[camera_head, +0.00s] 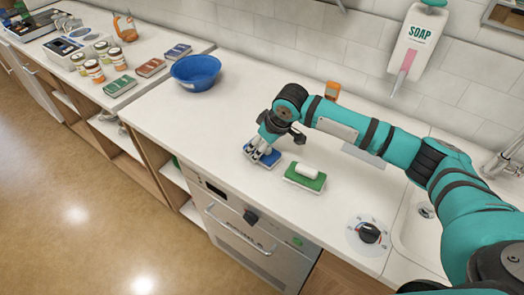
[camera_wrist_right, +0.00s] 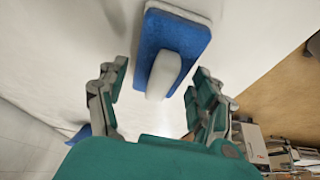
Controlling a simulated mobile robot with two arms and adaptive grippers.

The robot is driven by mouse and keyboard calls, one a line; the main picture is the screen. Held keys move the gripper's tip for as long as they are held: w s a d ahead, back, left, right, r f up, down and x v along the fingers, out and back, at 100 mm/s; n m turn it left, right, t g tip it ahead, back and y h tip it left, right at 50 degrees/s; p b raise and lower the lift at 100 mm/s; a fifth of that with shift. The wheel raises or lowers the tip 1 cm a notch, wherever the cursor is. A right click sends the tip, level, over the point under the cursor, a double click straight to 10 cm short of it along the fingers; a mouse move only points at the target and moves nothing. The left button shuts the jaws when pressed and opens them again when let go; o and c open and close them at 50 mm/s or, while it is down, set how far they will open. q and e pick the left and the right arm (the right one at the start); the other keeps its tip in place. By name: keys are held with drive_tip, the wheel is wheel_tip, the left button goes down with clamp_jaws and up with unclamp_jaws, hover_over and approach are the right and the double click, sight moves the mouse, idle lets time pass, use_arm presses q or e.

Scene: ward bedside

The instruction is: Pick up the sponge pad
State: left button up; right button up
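A blue pad with a white grip on top (camera_head: 272,160) lies on the white counter, partly hidden by my right gripper (camera_head: 262,152). In the right wrist view the blue pad (camera_wrist_right: 182,34) lies ahead, its white grip (camera_wrist_right: 163,76) between my right gripper's two fingers (camera_wrist_right: 158,72). The fingers are open, with a gap on each side of the grip. A green pad with a similar white grip (camera_head: 305,179) lies just to the right of the blue one. I cannot tell from the looks which one is the sponge pad. My left gripper is not in view.
A blue bowl (camera_head: 196,72) stands further left on the counter. An orange item (camera_head: 332,90) is behind my right arm. A round dial (camera_head: 369,233) and a sink (camera_head: 420,225) lie to the right. The counter between bowl and pads is clear.

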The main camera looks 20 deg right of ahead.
drive_tip(key=c, duration=0.8)
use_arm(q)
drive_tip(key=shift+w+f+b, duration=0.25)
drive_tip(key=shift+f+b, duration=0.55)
use_arm(e)
drive_tip(key=shift+r, duration=5.05)
